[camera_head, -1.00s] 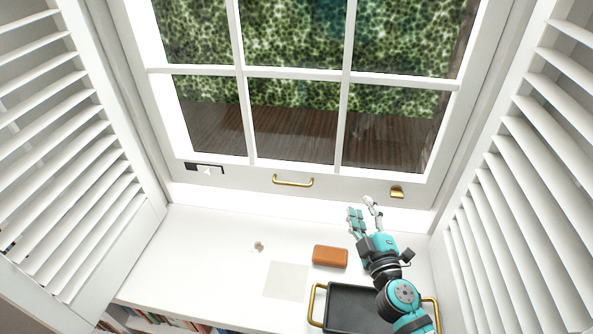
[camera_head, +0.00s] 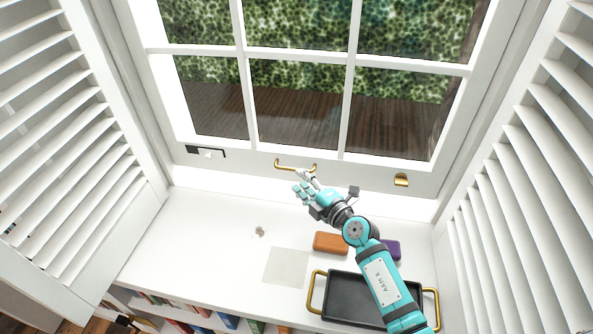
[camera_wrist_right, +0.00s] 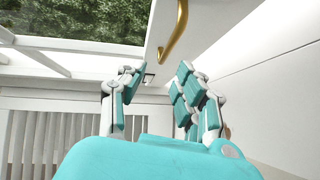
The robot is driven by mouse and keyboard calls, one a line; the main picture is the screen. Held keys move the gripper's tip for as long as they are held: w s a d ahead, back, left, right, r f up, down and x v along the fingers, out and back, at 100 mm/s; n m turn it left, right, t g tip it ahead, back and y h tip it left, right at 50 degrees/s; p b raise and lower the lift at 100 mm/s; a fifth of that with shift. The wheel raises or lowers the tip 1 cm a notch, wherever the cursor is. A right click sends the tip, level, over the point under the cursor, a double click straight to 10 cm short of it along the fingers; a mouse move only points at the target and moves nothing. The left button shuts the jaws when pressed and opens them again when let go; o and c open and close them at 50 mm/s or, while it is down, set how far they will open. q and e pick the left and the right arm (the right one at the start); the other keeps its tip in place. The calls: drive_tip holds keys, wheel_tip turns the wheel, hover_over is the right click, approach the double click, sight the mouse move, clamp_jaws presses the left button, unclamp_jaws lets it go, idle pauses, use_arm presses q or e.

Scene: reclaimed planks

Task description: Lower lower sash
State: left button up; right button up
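The lower window sash has a white bottom rail (camera_head: 345,177) and a brass bar handle (camera_head: 283,165) at its middle. The rail stands above the white sill, with a pale band between. My right gripper (camera_head: 305,182) is just below the handle, its fingers reaching up toward the handle's right part. In the right wrist view the fingers (camera_wrist_right: 155,95) are spread apart with nothing between them, and the brass handle (camera_wrist_right: 176,28) shows above them. Whether a finger touches the handle cannot be told. My left gripper is not in view.
On the sill are a black tray (camera_head: 345,312) with brass handles, an orange block (camera_head: 330,242), a purple block (camera_head: 392,250), a pale square (camera_head: 285,267) and a small item (camera_head: 260,231). A brass catch (camera_head: 401,180) sits on the rail. Louvred shutters (camera_head: 530,170) flank both sides.

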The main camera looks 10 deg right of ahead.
sight(294, 169)
drive_tip(key=x, duration=0.4)
drive_tip(key=d+b+x, duration=0.1)
drive_tip(key=x, duration=0.1)
drive_tip(key=shift+w+r, duration=0.15)
drive_tip(key=shift+w, duration=0.15)
drive_tip(key=shift+w+r, duration=0.2)
drive_tip(key=shift+w, duration=0.2)
drive_tip(key=shift+d, duration=0.1)
drive_tip(key=shift+c, duration=0.6)
drive_tip(key=shift+f, duration=0.2)
drive_tip(key=c, duration=0.5)
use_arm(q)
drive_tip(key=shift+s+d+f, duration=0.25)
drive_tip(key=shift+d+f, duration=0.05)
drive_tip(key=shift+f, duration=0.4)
use_arm(e)
drive_tip(key=shift+f, duration=0.25)
clamp_jaws()
drive_tip(key=shift+s+f, duration=0.1)
